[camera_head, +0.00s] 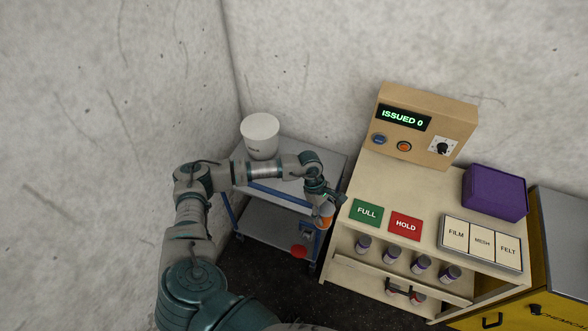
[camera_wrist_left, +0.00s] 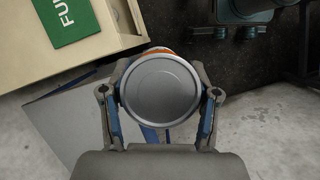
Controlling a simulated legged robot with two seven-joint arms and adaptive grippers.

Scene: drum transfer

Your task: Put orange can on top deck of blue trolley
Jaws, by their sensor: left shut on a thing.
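My left gripper (camera_head: 322,205) is shut on the orange can (camera_head: 325,215), by the right front corner of the blue trolley and left of the wooden cabinet. In the left wrist view the can (camera_wrist_left: 160,88) shows its round grey lid between the two fingers (camera_wrist_left: 160,100), with a sliver of orange at its far edge. The blue trolley (camera_head: 322,160) has a grey top deck, a lower deck and blue posts. My forearm crosses in front of the top deck and hides part of it. The right gripper is not in view.
A white bucket (camera_head: 260,138) stands at the top deck's back left. The wooden cabinet (camera_head: 380,185) carries FULL and HOLD cards, a purple box (camera_head: 494,192) and a console reading ISSUED 0 (camera_head: 425,122). Several small cans stand on its shelf. A red round thing (camera_head: 299,252) shows low at the trolley.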

